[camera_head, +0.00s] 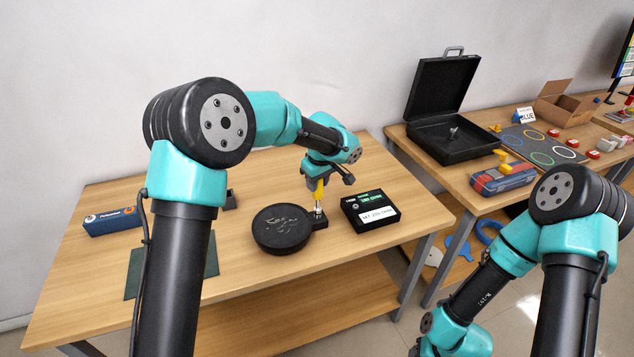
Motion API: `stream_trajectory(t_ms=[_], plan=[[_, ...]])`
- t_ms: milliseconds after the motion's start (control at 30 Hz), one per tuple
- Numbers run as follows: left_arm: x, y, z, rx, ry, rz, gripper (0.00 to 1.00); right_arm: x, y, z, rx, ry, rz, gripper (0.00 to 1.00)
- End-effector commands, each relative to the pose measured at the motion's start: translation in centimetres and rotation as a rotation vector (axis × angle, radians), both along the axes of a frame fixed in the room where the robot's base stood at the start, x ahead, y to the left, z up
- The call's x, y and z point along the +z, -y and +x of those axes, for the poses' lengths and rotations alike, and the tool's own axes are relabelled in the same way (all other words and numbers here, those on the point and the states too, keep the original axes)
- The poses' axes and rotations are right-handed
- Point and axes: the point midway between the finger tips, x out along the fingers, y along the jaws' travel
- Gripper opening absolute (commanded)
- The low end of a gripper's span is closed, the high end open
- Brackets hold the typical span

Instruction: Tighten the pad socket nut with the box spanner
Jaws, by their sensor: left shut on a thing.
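My left gripper (321,178) is over the table and points down. It is shut on the yellow handle of the box spanner (319,189). The spanner stands upright, with its metal shaft just above or at the socket block (320,217) on the right side of the round black pad (281,229). The nut is hidden under the spanner's end, and I cannot tell whether the spanner sits on it. My right arm hangs at the lower right, and its gripper is out of the picture.
A black labelled box (370,210) stands close right of the pad. A dark green mat (211,257) and a blue box (113,222) lie to the left. A second table holds an open black case (452,143) and a red-blue tool box (503,179). The table's front is clear.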

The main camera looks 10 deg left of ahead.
Motion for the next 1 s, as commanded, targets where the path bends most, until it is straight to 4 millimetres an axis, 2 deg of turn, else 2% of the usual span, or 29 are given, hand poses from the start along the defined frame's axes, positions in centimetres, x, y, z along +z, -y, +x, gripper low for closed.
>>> stream_trajectory(t_ms=[1000], plan=[[0.02, 0.18, 0.09, -0.886, 0.001, 0.000, 0.00, 0.00, 0.00, 0.00, 0.000, 0.000, 0.000, 0.43]])
